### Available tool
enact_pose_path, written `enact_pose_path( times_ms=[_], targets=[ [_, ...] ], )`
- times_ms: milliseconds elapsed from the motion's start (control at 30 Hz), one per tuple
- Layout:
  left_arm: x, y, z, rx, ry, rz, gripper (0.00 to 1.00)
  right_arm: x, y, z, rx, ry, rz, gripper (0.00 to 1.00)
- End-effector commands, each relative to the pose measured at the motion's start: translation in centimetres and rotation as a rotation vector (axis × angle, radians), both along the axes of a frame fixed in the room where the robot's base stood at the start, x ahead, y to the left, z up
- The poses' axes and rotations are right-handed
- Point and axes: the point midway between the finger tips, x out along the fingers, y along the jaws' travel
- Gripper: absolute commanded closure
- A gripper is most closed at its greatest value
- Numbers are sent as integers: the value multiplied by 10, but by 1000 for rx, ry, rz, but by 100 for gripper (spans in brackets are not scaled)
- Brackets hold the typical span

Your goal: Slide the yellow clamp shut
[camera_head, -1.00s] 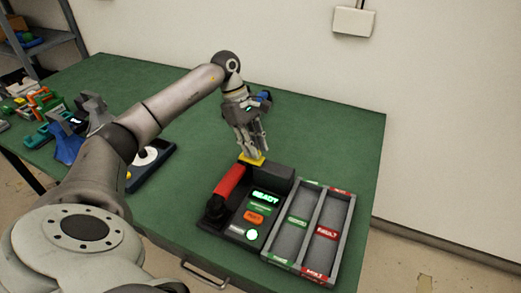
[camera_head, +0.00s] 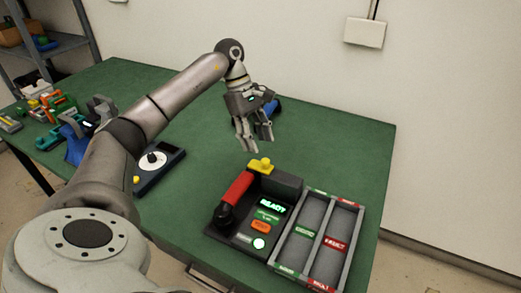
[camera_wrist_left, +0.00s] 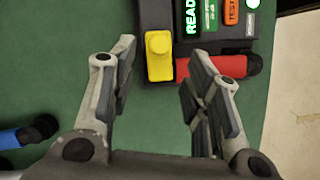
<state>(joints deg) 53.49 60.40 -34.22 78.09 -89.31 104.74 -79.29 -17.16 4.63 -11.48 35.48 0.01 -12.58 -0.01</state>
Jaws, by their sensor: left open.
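The yellow clamp (camera_head: 260,165) sits at the back end of the dark test device (camera_head: 232,238), beside the red handle (camera_head: 236,187). In the left wrist view the yellow clamp (camera_wrist_left: 159,56) lies ahead of the fingers, with the red handle (camera_wrist_left: 225,66) to its right. My left gripper (camera_head: 254,146) is open and empty, above and behind the clamp and apart from it. The left wrist view also shows its spread fingers (camera_wrist_left: 165,75). The device's display (camera_head: 272,205) glows READY. My right gripper is not in view.
A grey two-lane tray (camera_head: 318,240) with green and red labels stands right of the device. A dark blue unit with a white dial (camera_head: 155,160) lies to the left. Several tools and a blue glove-like item (camera_head: 70,148) are at the far left.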

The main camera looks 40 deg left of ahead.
Motion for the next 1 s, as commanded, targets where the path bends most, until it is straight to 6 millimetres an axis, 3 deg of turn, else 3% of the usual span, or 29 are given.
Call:
enact_pose_path(
  times_ms=[200,400,1000],
  targets=[
    [1,18,43,0,-3,2,56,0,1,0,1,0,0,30],
    [1,27,63,0,0,2,56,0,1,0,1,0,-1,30],
    [0,29,66,1,2,1,56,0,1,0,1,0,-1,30]
  ],
)
